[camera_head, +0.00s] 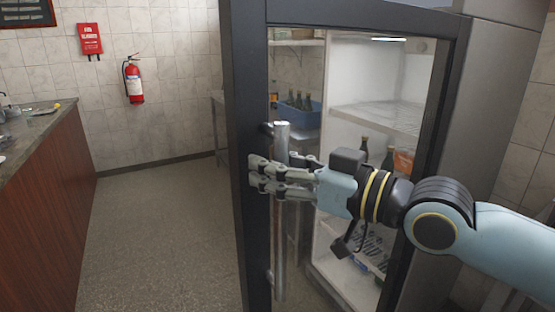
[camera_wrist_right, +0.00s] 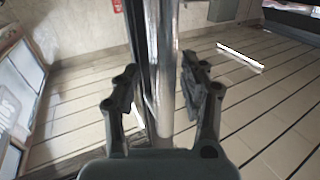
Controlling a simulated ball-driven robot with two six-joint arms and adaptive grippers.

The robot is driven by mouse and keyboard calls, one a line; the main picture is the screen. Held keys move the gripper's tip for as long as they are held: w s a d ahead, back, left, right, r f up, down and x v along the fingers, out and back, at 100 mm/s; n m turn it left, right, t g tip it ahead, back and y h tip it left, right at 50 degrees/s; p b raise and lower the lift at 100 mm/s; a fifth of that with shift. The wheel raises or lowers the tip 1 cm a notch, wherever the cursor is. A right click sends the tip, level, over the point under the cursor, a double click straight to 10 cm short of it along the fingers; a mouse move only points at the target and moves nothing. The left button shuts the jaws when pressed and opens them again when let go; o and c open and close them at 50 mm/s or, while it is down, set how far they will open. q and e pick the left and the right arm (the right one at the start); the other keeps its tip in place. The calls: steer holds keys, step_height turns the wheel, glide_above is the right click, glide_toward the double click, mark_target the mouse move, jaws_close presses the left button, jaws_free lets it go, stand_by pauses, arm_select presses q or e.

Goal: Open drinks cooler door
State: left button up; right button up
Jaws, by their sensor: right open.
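The drinks cooler door (camera_head: 249,200) has a dark frame and a glass pane. It appears to stand ajar, with its handle side out from the white cooler interior (camera_head: 350,85). A vertical metal bar handle (camera_head: 280,225) runs along its left side and also shows in the right wrist view (camera_wrist_right: 161,70). My right gripper (camera_head: 272,176) is at the handle's upper part. In the right wrist view, its open fingers (camera_wrist_right: 160,95) stand on either side of the bar, with gaps visible. My left gripper is not in view.
Through the glass show bottles (camera_head: 364,148), a wire shelf (camera_head: 385,117) and a blue crate (camera_head: 300,115). A wood-fronted counter (camera_head: 45,190) stands at the left. A fire extinguisher (camera_head: 134,82) hangs on the back wall. The floor (camera_head: 160,235) between counter and door is clear.

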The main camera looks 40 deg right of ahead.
mark_target(251, 95)
step_height(251, 95, up, 10)
steer(key=shift+r, duration=0.1)
stand_by(0.4)
steer(key=shift+s, duration=0.1)
stand_by(0.5)
